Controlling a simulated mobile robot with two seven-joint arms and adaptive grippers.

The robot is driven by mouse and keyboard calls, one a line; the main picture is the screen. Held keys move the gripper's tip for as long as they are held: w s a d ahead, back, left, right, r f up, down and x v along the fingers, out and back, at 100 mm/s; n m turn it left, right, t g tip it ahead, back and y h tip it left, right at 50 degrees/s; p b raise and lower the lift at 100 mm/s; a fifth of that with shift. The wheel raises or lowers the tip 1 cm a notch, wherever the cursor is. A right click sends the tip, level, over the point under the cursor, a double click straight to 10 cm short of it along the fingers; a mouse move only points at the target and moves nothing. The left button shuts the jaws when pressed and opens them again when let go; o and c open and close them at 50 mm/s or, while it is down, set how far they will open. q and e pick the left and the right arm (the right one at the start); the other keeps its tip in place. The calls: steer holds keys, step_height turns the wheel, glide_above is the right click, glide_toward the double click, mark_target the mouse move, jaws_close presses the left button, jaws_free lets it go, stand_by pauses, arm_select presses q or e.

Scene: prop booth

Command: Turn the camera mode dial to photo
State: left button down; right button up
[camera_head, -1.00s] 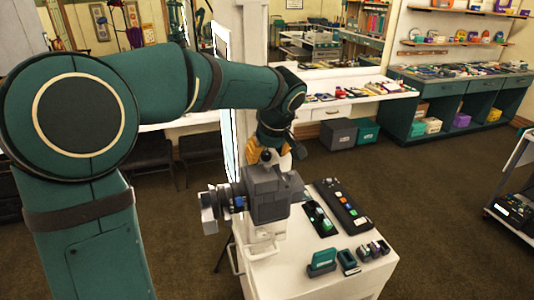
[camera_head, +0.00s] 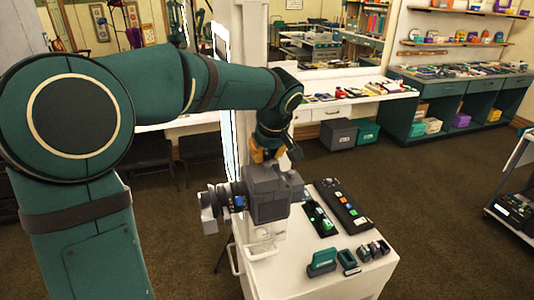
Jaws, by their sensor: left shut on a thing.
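The grey camera (camera_head: 266,194) stands on a white cart (camera_head: 290,277), with its lens part pointing left. My left arm reaches over from the left. My left gripper (camera_head: 272,159) points down at the top of the camera and is shut on the mode dial there. The fingers and wrist hide the dial, so its setting cannot be read. My right gripper is not in view.
The cart also holds a black control panel (camera_head: 344,206), a dark tray with green pieces (camera_head: 320,221), a green box (camera_head: 322,262) and several small items at its front. Carpet is open to the right. A shelved trolley (camera_head: 512,205) stands at the right edge.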

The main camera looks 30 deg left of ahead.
arm_select(q)
steer(key=shift+a+m+t+h+b, duration=0.1)
steer(key=shift+m+t+h+b, duration=0.25)
steer(key=shift+m, duration=0.65)
steer(key=shift+s+m+h, duration=0.1)
steer(key=shift+m+h, duration=0.15)
steer(key=shift+m, duration=0.65)
steer(key=shift+m+t+h, duration=0.35)
steer(key=shift+m+h, duration=0.05)
steer(key=shift+m, duration=0.8)
steer(key=shift+a+m+h, duration=0.1)
steer(key=shift+m+h, duration=0.5)
steer(key=shift+m, duration=1)
steer(key=c, duration=0.8)
jaws_free()
steer(key=shift+o, duration=0.2)
